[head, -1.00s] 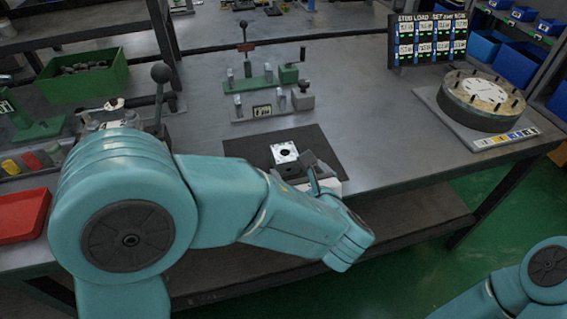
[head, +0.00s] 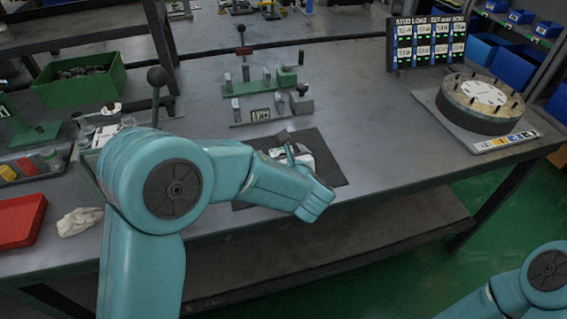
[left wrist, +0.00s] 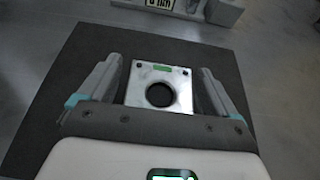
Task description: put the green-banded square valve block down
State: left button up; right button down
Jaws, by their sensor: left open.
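The square valve block (left wrist: 145,78) is pale metal with a dark round hole and a small green mark on its top. In the left wrist view it sits flat on the dark mat (left wrist: 65,75), between the fingers of my left gripper (left wrist: 160,78). The fingers are open, with a narrow gap on each side of the block. In the head view my left gripper (head: 287,148) is over the mat (head: 328,168) and largely hides the block. My right arm shows at the lower right; its gripper is out of view.
A green and grey fixture with upright pins (head: 262,88) stands behind the mat. A round pinned dial (head: 482,100) is at the right, a green bin (head: 80,85) and red tray (head: 18,222) at the left. Bench right of the mat is clear.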

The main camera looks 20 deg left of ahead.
pick_arm(q)
jog(key=shift+c, duration=0.3)
jog(key=c, duration=1.5)
jog(key=shift+r, duration=0.15)
